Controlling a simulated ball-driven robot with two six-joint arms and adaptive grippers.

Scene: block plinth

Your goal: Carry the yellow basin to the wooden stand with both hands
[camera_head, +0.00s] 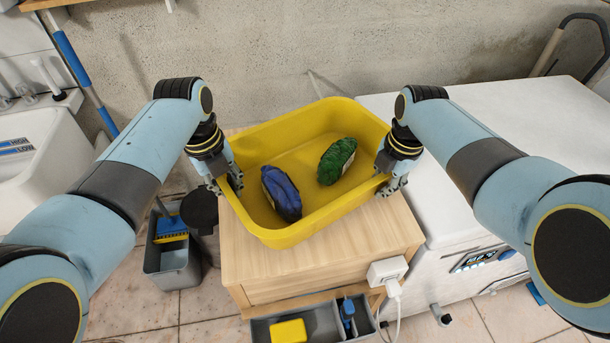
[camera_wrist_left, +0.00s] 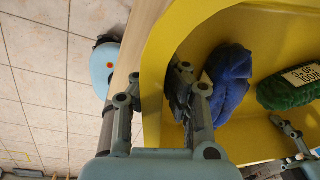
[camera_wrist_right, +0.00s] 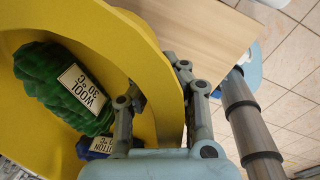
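The yellow basin (camera_head: 285,235) is over the top of the wooden stand (camera_head: 255,262); I cannot tell whether its base touches the wood. It holds a blue bundle (camera_head: 281,190) and a green bundle (camera_head: 337,161); the green one carries a wool label in the right wrist view (camera_wrist_right: 62,85). My left gripper (camera_head: 232,183) is at the basin's left wall, one finger inside and one outside, shut on it. My right gripper (camera_head: 392,184) straddles the right wall the same way, shut on it. The outer fingertips are partly hidden.
A white chest (camera_head: 490,125) stands close on the right. A white sink (camera_head: 40,160) is on the left. A grey bucket with a blue brush (camera_head: 172,262) is on the floor. A grey caddy (camera_head: 318,325) and a white plug (camera_head: 388,270) are at the stand's front.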

